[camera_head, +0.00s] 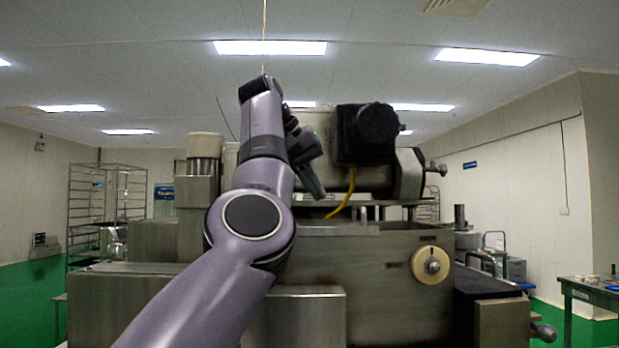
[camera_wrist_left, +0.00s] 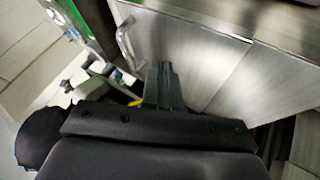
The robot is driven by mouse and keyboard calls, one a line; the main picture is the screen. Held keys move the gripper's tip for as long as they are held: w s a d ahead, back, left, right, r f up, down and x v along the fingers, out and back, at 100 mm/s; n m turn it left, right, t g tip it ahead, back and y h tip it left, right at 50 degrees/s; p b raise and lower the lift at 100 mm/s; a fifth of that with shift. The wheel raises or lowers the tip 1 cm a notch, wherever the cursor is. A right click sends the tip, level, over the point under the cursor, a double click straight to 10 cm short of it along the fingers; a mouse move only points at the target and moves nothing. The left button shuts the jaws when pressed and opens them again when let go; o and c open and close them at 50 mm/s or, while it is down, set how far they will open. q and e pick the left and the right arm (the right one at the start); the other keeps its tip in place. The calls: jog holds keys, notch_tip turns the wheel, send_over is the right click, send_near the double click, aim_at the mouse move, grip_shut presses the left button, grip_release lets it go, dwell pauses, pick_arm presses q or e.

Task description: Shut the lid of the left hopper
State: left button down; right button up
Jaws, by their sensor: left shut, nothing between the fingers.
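My left gripper (camera_head: 316,190) hangs at the end of my raised left arm, in front of the upper part of the steel machine (camera_head: 375,265). In the left wrist view its fingers (camera_wrist_left: 163,82) are shut and empty. They point at a flat steel panel (camera_wrist_left: 190,45) with a bent bar handle (camera_wrist_left: 125,42) to the left of the fingertips. I cannot tell whether the fingertips touch the panel. In the head view my arm covers much of the machine's upper left, and I cannot make out the left hopper's lid there. My right gripper is not in view.
A black motor housing (camera_head: 368,133) stands just right of my left gripper, with a yellow cable (camera_head: 343,200) below it. A steel column (camera_head: 198,180) stands left of my arm. A rack (camera_head: 98,205) and a side table (camera_head: 592,292) stand farther off.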

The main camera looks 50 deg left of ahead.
aim_at(347, 225)
pick_arm(q)
jog(key=x, duration=0.4)
jog(key=w+d, duration=0.1)
jog(key=w+p, duration=0.1)
jog(key=shift+w+d+r, duration=0.15)
jog(key=shift+w+d, duration=0.25)
jog(key=shift+w+d+p, duration=0.2)
jog(key=shift+d+p, duration=0.05)
jog(key=shift+p, duration=0.1)
jog(key=shift+w, duration=0.2)
jog(key=shift+d, duration=0.1)
